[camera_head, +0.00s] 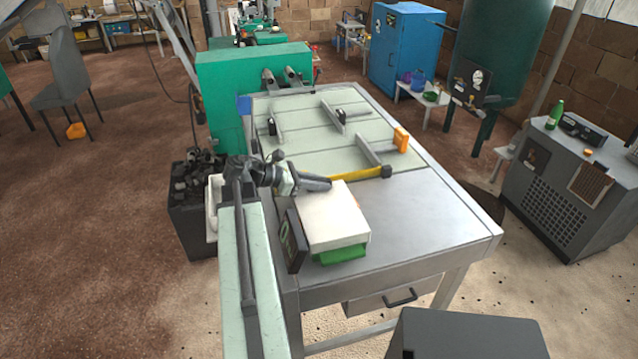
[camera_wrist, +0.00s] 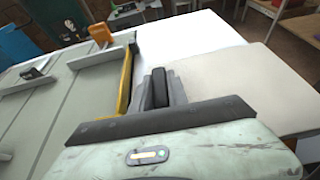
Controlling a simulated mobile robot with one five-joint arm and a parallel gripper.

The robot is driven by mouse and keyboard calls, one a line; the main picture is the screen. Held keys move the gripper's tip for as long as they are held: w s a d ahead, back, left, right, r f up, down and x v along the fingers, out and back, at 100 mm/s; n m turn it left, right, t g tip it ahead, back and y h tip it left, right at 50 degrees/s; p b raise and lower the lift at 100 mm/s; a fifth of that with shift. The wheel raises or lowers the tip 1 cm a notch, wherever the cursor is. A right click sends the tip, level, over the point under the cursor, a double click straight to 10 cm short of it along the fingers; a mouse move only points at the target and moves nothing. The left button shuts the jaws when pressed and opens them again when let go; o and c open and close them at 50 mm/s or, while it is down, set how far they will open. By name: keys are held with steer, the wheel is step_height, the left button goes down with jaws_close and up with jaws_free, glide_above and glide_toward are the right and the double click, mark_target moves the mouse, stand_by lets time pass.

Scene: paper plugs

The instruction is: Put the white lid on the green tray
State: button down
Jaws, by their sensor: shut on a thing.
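The white lid (camera_head: 333,216) is a flat, pale slab near the front left of the metal table. It also shows at the right in the wrist view (camera_wrist: 240,85). The green tray (camera_head: 342,254) is under it, mostly hidden, with its green front part showing below the lid's near edge. I cannot tell whether the lid rests fully on the tray or is held slightly above it. My gripper (camera_head: 322,184) is at the lid's far left edge and is shut on it. In the wrist view its fingers (camera_wrist: 164,90) are beside the lid's edge.
A dark display box (camera_head: 293,241) stands close to the left of the lid. A yellow bar (camera_head: 357,174) with a dark end lies just behind it. Beyond are pale slotted plates with upright dividers and an orange piece (camera_head: 401,139). The metal tabletop (camera_head: 435,215) to the right is clear.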

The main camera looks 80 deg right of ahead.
steer(key=c, duration=1.2)
jaws_free()
steer(key=p+v, duration=0.2)
steer(key=v, duration=0.4)
steer(key=shift+w+a+r+p, duration=0.1)
steer(key=shift+w+r+p, duration=0.15)
steer(key=shift+p, duration=0.15)
steer(key=shift+w+a, duration=0.25)
steer(key=shift+w, duration=0.25)
